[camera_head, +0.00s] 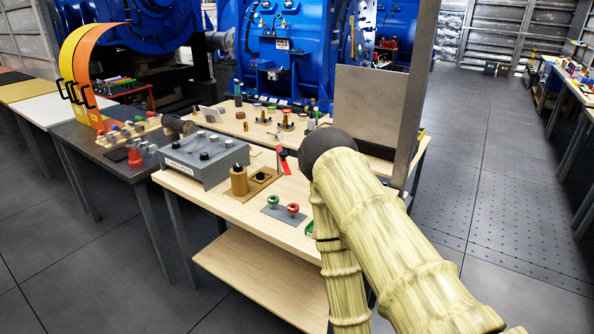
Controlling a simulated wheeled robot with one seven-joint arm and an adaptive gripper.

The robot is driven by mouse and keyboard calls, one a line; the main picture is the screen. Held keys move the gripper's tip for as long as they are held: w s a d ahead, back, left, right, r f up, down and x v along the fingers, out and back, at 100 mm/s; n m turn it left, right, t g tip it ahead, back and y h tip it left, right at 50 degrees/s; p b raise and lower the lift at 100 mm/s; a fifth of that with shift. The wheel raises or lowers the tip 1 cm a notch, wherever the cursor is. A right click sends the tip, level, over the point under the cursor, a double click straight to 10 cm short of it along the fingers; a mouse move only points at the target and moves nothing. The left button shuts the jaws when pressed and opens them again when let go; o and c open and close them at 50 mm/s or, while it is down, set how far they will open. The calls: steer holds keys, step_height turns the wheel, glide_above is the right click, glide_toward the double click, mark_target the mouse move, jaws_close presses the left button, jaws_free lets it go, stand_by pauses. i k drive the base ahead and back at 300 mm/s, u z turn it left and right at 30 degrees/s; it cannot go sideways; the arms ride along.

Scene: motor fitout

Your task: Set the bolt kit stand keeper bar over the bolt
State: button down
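My arm, in a pale yellow ribbed cover, rises from the lower right to a dark round joint over the table. My gripper is not in view. I cannot tell for sure which item is the bolt kit stand. Small stands with upright bolt-like posts (287,117) stand toward the back of the wooden table. A red bar-like piece (284,161) sits tilted beside a thin upright, left of my arm. I cannot tell whether it is the keeper bar. My arm may hide part of the table.
The wooden table (222,208) carries a grey control box (203,158), a brass cylinder (239,181) on a brown base, and a plate with green and red knobs (283,209). A grey panel (366,107) and post stand at its right. Open floor (480,190) lies right.

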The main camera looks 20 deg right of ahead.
mark_target(283, 155)
steer(key=u, duration=0.55)
steer(key=k, duration=0.65)
steer(key=u, duration=0.7)
steer(key=i, duration=0.65)
steer(key=z, duration=0.5)
steer(key=i, duration=0.75)
steer(key=z, duration=1.15)
steer(key=i, duration=0.25)
steer(key=z, duration=0.2)
